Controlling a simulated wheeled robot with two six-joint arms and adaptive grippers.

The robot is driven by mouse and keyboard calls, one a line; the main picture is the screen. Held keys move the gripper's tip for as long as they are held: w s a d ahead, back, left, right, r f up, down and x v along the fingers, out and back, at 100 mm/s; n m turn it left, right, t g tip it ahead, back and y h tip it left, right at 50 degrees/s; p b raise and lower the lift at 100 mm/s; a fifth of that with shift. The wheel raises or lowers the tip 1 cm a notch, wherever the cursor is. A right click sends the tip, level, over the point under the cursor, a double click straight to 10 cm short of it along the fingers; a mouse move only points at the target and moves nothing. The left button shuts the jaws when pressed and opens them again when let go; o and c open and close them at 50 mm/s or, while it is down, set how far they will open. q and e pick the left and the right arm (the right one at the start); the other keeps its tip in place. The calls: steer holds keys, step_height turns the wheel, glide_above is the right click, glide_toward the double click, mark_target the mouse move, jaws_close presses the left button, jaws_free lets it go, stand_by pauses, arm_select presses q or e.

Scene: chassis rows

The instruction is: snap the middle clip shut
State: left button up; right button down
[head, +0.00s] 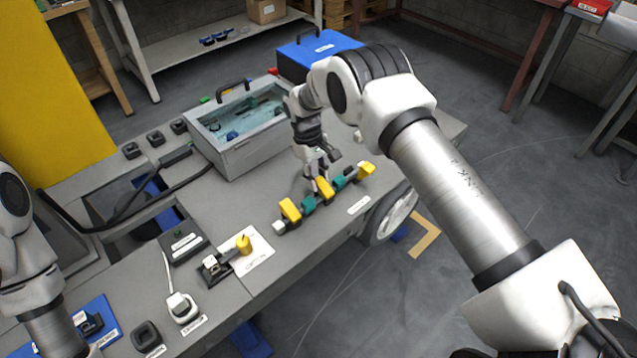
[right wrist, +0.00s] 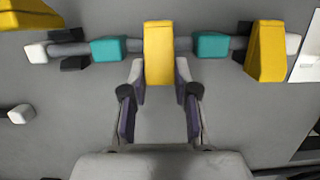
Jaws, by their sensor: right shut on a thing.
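A row of three yellow clips sits along a grey rod with teal blocks between them, near the bench's right edge. The middle yellow clip (head: 324,188) also shows in the right wrist view (right wrist: 158,52). My right gripper (head: 320,178) is shut on it, with one finger on each side, as the right wrist view shows (right wrist: 159,80). Whether this clip is raised or flat on the rod I cannot tell. The near yellow clip (head: 290,209) and far yellow clip (head: 366,169) stand free of the gripper. My left gripper is out of view; only part of the left arm shows.
A grey bin with a clear lid (head: 240,128) stands left of the row, a blue box (head: 316,52) behind it. A white card with a yellow knob (head: 243,244) lies nearer. The bench top between the row and card is clear.

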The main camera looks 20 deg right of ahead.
steer(key=shift+s, duration=0.1)
steer(key=c, duration=0.9)
jaws_free()
steer(key=v, duration=1.2)
steer(key=shift+f, duration=0.1)
